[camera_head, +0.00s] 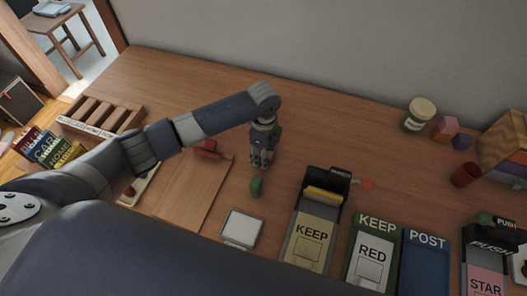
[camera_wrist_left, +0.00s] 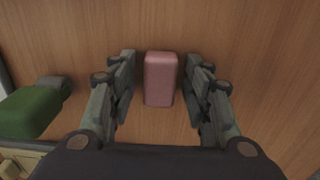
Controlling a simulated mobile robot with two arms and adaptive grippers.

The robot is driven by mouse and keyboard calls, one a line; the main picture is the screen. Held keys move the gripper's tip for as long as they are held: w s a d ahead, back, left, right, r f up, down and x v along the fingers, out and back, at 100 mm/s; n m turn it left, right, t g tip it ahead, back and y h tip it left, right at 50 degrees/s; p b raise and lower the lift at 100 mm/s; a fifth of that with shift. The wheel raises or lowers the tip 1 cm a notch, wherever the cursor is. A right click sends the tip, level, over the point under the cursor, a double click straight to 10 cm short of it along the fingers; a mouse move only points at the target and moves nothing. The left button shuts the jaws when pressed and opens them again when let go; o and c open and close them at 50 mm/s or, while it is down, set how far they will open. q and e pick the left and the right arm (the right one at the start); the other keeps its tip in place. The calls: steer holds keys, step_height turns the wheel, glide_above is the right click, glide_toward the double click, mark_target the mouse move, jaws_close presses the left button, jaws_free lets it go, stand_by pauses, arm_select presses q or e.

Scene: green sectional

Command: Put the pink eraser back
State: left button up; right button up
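The pink eraser (camera_wrist_left: 160,78) lies on the wooden table between the two fingers of my left gripper (camera_wrist_left: 161,92) in the left wrist view. A gap shows on each side of it, and the fingers are open. In the head view my left gripper (camera_head: 262,162) points down close to the table. I cannot make out the eraser there; the gripper seems to hide it. My right gripper is in neither view.
A green object (camera_head: 256,187) stands close to the gripper and also shows in the left wrist view (camera_wrist_left: 34,110). A white square pad (camera_head: 242,227), a KEEP box (camera_head: 310,238) and a red object (camera_head: 207,150) are nearby.

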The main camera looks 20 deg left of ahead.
arm_select(q)
steer(key=shift+r, duration=0.1)
step_height(320, 180, up, 12)
stand_by(0.6)
stand_by(0.4)
